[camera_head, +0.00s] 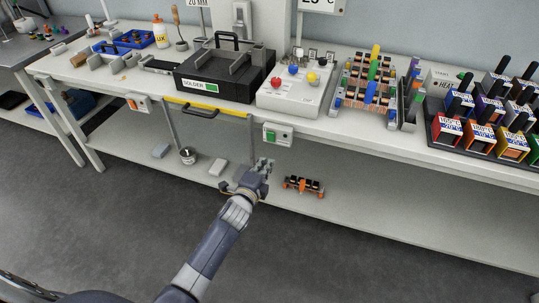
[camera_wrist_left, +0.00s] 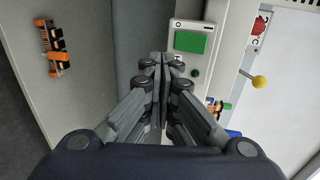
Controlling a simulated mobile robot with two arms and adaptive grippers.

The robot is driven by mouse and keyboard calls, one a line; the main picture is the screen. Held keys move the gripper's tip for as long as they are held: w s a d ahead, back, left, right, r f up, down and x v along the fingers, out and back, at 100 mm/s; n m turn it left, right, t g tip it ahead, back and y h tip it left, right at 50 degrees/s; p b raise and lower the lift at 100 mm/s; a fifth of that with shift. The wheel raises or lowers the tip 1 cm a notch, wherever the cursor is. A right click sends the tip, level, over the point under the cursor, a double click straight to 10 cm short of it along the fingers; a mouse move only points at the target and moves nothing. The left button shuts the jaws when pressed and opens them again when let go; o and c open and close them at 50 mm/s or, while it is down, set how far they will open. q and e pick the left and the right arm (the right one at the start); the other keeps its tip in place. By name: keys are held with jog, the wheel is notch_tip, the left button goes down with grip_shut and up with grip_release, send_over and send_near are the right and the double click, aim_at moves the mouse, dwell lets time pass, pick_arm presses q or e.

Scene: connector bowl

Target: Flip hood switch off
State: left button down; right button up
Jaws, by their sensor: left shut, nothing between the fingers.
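A white switch box (camera_head: 278,134) with a green rocker is fixed to the front edge of the bench. In the left wrist view the same box (camera_wrist_left: 179,56) is just ahead, to the right of the fingertips, with its green rocker (camera_wrist_left: 190,42) in plain sight. My left gripper (camera_head: 264,166) is shut and empty, a little below the box in the head view. In the left wrist view my left gripper (camera_wrist_left: 161,58) has its fingertips together, close to the box's left side; I cannot tell if they touch. My right gripper is not in view.
A second switch box (camera_head: 138,103) with an orange rocker is further left on the bench edge. The black SOLDER case (camera_head: 224,75) and a panel with coloured knobs (camera_head: 298,88) stand above. An orange-and-black part (camera_head: 303,186) lies on the lower shelf (camera_head: 400,222), which is mostly clear.

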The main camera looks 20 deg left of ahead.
pick_arm(q)
jog(key=s+f, duration=0.1)
jog(key=s, duration=0.5)
jog(key=shift+p, duration=0.45)
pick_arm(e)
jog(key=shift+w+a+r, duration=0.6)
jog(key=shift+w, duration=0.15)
pick_arm(q)
jog(key=shift+a+f, duration=0.1)
